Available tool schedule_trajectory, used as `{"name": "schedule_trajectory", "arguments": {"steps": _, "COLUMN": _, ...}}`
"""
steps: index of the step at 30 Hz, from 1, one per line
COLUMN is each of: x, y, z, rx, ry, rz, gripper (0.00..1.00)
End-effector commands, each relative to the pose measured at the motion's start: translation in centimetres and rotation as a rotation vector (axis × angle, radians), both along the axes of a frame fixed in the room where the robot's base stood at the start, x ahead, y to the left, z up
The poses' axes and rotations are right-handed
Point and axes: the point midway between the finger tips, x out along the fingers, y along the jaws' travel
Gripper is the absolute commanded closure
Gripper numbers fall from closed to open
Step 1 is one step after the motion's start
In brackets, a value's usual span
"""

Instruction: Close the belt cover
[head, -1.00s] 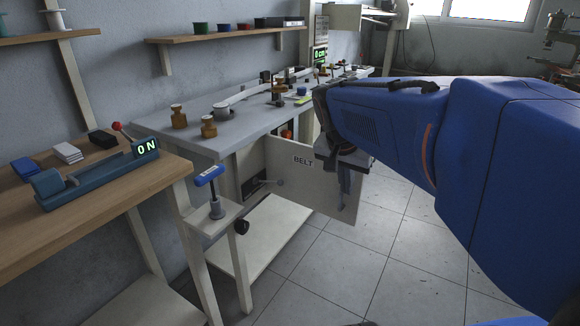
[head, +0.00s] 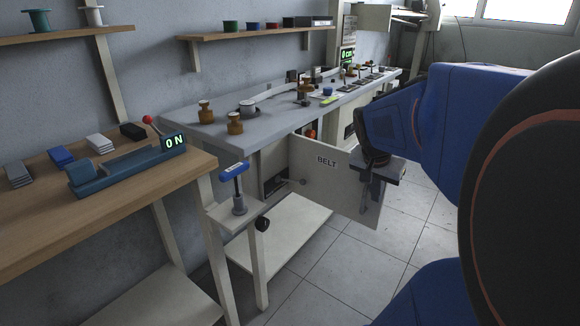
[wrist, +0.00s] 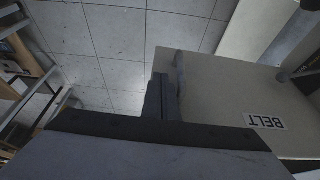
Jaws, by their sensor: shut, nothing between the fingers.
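The belt cover (head: 325,177), a pale panel marked BELT, stands open, swung out from the front of the grey bench. It also fills the right of the wrist view (wrist: 215,110), with its label upside down. My gripper (head: 368,206) is shut and empty, pointing down at the cover's free right end. In the wrist view its fingers (wrist: 163,88) overlap the cover's near edge; I cannot tell whether they touch it. The opening behind the cover (head: 275,170) is dark and partly hidden by the panel.
A blue-handled clamp (head: 237,190) stands on a small ledge left of the opening. A low pale shelf (head: 285,235) lies beneath the cover. Tiled floor (head: 330,270) is clear in front.

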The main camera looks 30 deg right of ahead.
Motion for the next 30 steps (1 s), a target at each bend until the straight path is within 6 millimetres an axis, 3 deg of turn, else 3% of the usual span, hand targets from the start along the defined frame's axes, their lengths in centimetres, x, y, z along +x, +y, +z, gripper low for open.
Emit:
{"name": "schedule_trajectory", "arguments": {"steps": 8, "x": 0.0, "y": -0.2, "z": 0.0, "rx": 0.0, "ry": 0.001, "rz": 0.004, "gripper": 1.0}}
{"name": "schedule_trajectory", "arguments": {"steps": 14, "x": 0.3, "y": -1.3, "z": 0.0, "rx": 0.0, "ry": 0.001, "rz": 0.034, "gripper": 1.0}}
{"name": "schedule_trajectory", "arguments": {"steps": 23, "x": 1.9, "y": -5.5, "z": 0.0, "rx": 0.001, "ry": 0.001, "rz": 0.156, "gripper": 1.0}}
{"name": "schedule_trajectory", "arguments": {"steps": 30, "x": 4.2, "y": -9.7, "z": -0.1, "rx": 0.001, "ry": 0.0, "rz": 0.294, "gripper": 1.0}}
